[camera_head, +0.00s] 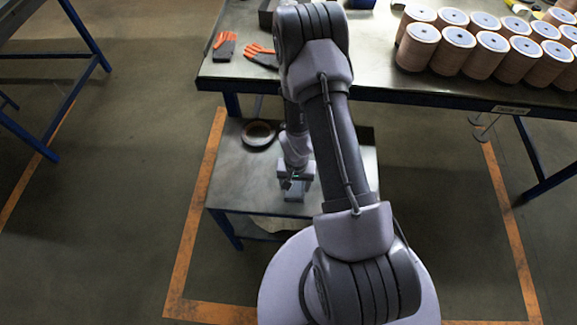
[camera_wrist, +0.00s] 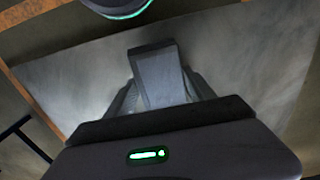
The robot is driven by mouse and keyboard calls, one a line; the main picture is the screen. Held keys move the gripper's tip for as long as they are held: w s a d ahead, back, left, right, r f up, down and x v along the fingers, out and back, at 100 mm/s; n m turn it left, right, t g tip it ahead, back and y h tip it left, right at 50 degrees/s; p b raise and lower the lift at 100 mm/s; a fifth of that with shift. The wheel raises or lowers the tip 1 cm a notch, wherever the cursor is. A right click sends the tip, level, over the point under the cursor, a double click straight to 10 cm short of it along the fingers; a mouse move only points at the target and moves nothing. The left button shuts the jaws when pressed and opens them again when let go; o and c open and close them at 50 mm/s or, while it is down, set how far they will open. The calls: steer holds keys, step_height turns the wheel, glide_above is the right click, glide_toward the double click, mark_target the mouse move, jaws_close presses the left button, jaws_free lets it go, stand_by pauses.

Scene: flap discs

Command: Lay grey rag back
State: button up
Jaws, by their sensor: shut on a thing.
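A grey, flat-sided piece (camera_wrist: 158,78), taken to be the grey rag, is between the two fingers of my gripper (camera_wrist: 161,92) in the wrist view. My gripper is shut on it. In the head view my gripper (camera_head: 296,184) is low over the small metal side table (camera_head: 240,180), with the grey piece (camera_head: 295,196) below it. Whether the piece touches the tabletop is hard to tell. My arm hides part of the table's right side.
The workbench (camera_head: 370,65) behind carries orange-and-grey gloves (camera_head: 224,46) and several copper-coloured spools (camera_head: 417,48). The side table's left front is clear.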

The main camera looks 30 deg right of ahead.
mark_target(295, 189)
step_height(295, 189, down, 4)
steer(key=b, duration=0.3)
steer(key=shift+w+d+r+b, duration=0.1)
steer(key=shift+w+b, duration=0.05)
steer(key=shift+b, duration=0.15)
steer(key=shift+r, duration=0.15)
steer(key=o, duration=1.3)
